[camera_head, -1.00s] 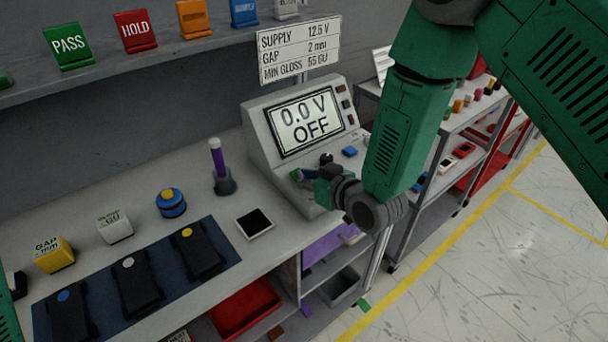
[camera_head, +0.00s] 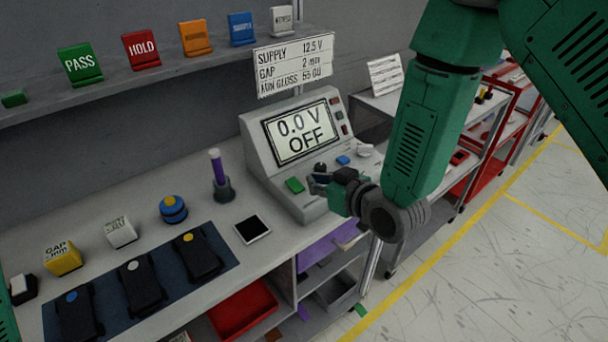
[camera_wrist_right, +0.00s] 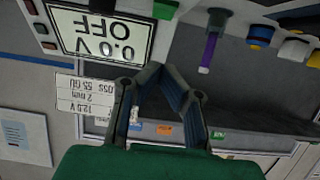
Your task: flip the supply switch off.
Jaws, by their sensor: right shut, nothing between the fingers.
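The grey supply unit (camera_head: 258,150) stands on the bench, and its screen (camera_head: 301,132) reads "0.0 V OFF". The same screen shows upside down in the right wrist view (camera_wrist_right: 100,35). A green button (camera_head: 295,185) and a blue button (camera_head: 343,160) sit on its sloped front panel. My right gripper (camera_head: 318,180) is shut and empty, just above that panel. It hides part of the panel, and I cannot make out the supply switch or tell whether the fingers touch anything. Of my left arm only a green edge (camera_head: 8,318) shows at the left; its gripper is out of view.
A white sign (camera_head: 293,66) stands behind the unit. Carts (camera_head: 362,105) stand to the right, beside open floor (camera_head: 480,270).

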